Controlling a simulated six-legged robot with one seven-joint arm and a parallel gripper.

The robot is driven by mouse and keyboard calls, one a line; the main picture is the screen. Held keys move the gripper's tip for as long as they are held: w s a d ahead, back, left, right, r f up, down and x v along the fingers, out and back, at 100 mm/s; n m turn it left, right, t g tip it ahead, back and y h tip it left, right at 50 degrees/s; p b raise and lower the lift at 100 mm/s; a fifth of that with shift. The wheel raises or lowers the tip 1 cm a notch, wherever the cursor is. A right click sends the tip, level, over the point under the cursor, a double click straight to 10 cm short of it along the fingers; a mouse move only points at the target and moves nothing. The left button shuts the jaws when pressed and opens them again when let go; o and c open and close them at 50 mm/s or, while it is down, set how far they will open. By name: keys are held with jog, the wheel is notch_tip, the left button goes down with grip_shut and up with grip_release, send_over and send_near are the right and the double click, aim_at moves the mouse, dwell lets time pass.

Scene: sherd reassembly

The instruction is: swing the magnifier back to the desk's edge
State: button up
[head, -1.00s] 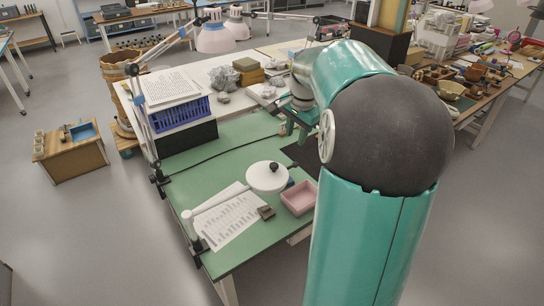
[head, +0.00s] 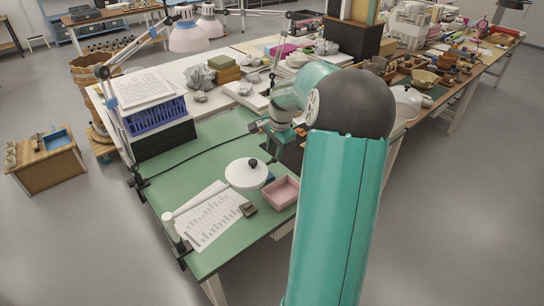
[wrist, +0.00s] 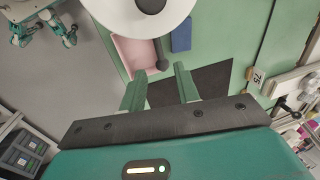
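The magnifier (head: 243,176) has a round white head with a black knob on top. A pale arm joins it to a clamped post (head: 176,236) at the desk's near-left edge. The head hangs over the green desk mat, beside the printed sheet and pink tray. In the wrist view, part of the magnifier (wrist: 125,18) fills the top, and a short dark-tipped handle (wrist: 162,64) points from its rim towards my gripper. My gripper (wrist: 160,76) is open, its two green fingers apart with the handle tip lined up between them. Whether they touch it I cannot tell.
The pink tray (head: 285,192), a blue block (wrist: 181,34) and a small brown piece (head: 248,209) lie close to the magnifier. The printed sheet (head: 208,222) lies flat. A blue crate (head: 155,114) stands at the back left. A dark mat (wrist: 205,85) lies below my gripper.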

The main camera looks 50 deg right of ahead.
aim_at(272, 161)
jog(key=shift+w+f, duration=0.25)
jog(key=shift+f, duration=0.75)
jog(key=shift+w+f, duration=0.2)
jog(key=shift+f, duration=0.75)
grip_shut()
jog(key=shift+w, duration=0.1)
